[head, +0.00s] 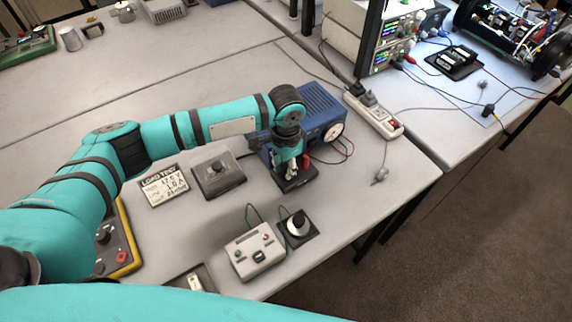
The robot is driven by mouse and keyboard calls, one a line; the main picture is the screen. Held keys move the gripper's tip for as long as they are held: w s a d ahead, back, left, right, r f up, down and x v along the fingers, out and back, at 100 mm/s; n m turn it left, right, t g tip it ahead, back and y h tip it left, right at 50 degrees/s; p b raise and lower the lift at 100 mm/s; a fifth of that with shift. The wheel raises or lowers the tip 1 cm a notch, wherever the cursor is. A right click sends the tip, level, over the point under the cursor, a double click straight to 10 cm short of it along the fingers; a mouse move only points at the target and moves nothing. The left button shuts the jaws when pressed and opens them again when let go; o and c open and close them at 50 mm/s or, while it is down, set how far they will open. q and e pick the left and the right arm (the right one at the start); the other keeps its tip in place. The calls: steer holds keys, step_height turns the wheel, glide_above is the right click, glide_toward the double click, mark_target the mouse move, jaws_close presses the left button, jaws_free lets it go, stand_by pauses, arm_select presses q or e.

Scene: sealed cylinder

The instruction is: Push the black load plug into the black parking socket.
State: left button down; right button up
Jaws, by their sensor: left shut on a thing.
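My left gripper (291,168) points down at a small dark block (297,182) in front of the blue instrument. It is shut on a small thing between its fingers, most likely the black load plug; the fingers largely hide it. A red plug (306,160) with a red lead is right beside the fingers. I cannot tell for sure which part is the black parking socket; the dark block under the gripper is the nearest candidate, and whether the plug sits in it is hidden. My right gripper is not in view.
The blue instrument (318,112) stands behind the gripper. A dark box with a knob (217,174), a "LOAD TEST" card (163,186), a light grey box (256,253) and a black knob on a white disc (298,224) surround it. A power strip (374,115) lies at right, near the table edge.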

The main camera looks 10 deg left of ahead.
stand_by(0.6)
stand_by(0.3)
arm_select(q)
steer(key=shift+p, duration=0.6)
stand_by(0.5)
steer(key=shift+p, duration=0.45)
steer(key=shift+f, duration=0.5)
steer(key=c, duration=1.1)
jaws_free()
